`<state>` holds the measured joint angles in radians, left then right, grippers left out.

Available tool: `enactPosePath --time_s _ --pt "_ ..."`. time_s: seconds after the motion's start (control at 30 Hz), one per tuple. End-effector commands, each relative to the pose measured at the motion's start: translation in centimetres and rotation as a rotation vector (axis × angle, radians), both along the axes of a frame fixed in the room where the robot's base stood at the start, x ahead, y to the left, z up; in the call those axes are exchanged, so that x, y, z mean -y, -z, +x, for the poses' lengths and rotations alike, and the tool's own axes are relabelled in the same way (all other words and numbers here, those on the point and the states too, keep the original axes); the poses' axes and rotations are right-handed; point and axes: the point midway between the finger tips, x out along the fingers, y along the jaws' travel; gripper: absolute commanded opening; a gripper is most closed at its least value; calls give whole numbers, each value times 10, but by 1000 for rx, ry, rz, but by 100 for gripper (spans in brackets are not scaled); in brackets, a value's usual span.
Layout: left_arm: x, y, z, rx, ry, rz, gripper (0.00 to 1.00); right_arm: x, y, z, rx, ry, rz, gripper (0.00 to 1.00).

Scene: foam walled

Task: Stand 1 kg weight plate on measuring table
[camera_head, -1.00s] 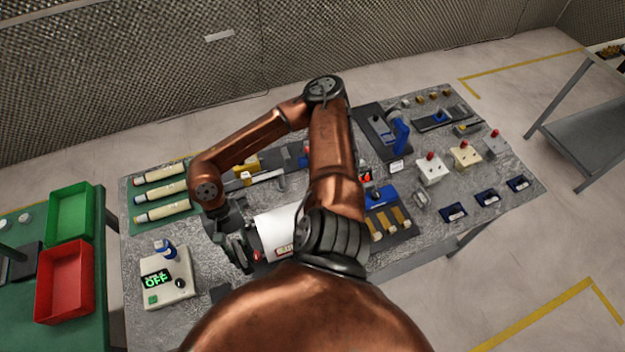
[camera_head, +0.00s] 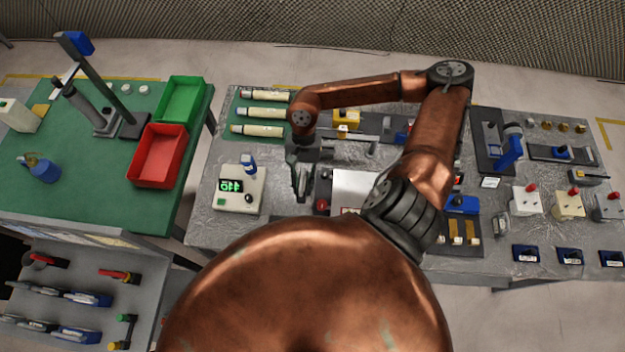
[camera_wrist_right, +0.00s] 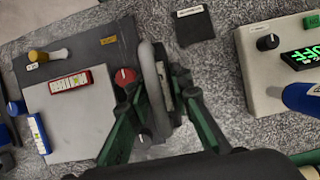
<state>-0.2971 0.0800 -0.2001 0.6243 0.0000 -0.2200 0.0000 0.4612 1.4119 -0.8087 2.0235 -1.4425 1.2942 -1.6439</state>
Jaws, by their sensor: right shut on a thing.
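A grey round weight plate (camera_wrist_right: 150,72) is seen nearly edge-on in the right wrist view. My right gripper (camera_wrist_right: 160,92) is shut on it, one green finger on each side. In the head view my right gripper (camera_head: 303,180) hangs over the large grey speckled table (camera_head: 265,236), which I take as the measuring table. The plate is hard to make out there, and whether it touches the table I cannot tell. My left gripper is not in view.
A light slab with knobs (camera_wrist_right: 88,115) lies left of the plate. A display box (camera_head: 240,190) stands to the other side, with a dark pad (camera_wrist_right: 194,25) nearby. Several tools crowd the table. A green table (camera_head: 80,195) with red (camera_head: 158,157) and green bins (camera_head: 182,100) adjoins.

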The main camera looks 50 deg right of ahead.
Motion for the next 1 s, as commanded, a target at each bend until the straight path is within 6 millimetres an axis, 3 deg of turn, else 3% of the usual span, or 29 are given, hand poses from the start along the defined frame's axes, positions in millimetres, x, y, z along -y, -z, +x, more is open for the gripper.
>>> enactPosePath --time_s 0.1,0.4,1.0 --pt "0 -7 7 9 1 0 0 4 9 24 0 1 4 0" --pt "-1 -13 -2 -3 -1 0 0 12 52 57 0 0 3 0" --pt "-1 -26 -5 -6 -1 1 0 16 96 67 1 0 2 0"
